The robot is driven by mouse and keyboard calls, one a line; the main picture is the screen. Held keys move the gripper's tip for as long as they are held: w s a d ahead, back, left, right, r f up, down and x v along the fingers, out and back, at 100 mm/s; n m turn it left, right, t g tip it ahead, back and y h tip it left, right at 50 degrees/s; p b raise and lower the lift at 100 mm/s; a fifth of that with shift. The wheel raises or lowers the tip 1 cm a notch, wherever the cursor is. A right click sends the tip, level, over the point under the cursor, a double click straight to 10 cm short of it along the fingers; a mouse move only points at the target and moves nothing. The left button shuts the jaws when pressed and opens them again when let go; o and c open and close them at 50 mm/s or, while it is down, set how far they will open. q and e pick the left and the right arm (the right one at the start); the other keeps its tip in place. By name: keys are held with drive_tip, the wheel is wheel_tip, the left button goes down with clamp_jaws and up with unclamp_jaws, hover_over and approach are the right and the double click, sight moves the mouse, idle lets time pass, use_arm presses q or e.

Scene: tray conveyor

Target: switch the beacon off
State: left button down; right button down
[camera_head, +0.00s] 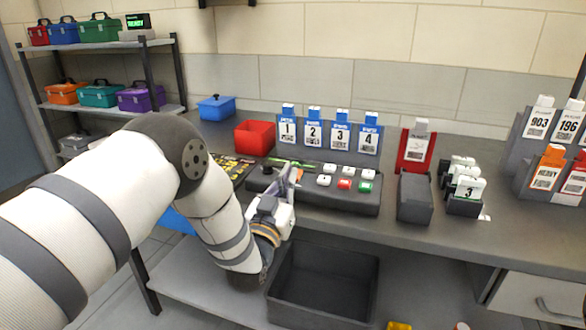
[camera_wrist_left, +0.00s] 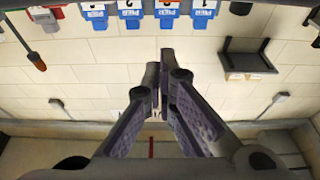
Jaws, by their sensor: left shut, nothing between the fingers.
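A dark control panel (camera_head: 310,197) lies on the counter. It carries several white buttons (camera_head: 323,180), a red button (camera_head: 345,184), a green button (camera_head: 365,187) and a dark round knob (camera_head: 267,170) at its left. No lit beacon lamp can be made out. My right gripper is not in view.
Numbered blue card holders (camera_head: 328,135) stand behind the panel, with a red bin (camera_head: 254,137) to their left. A dark holder with a red card stand (camera_head: 415,180) is right of the panel. An open dark bin (camera_head: 322,285) sits below the counter. Shelves (camera_head: 100,45) hold toolboxes.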

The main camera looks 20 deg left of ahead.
use_arm(q)
drive_tip(key=s+f, duration=0.2)
drive_tip(key=s, duration=0.1)
drive_tip(key=s+f, duration=0.1)
drive_tip(key=shift+s+a, duration=0.15)
drive_tip(key=shift+s, duration=0.05)
drive_tip(key=s+a+f+g, duration=0.1)
drive_tip(key=s+f+g, duration=1.2)
drive_tip(key=s+f, duration=0.9)
drive_tip(key=s+a+f+g, duration=0.1)
drive_tip(key=s+g, duration=0.4)
drive_tip(key=s, duration=0.9)
drive_tip(key=s+a+f+g, duration=0.1)
drive_tip(key=s+g, duration=0.5)
drive_tip(key=s, duration=0.8)
drive_tip(key=shift+s+f+n+y+p, duration=0.2)
drive_tip(key=shift+f+n+y+p, duration=0.15)
drive_tip(key=shift+f, duration=0.5)
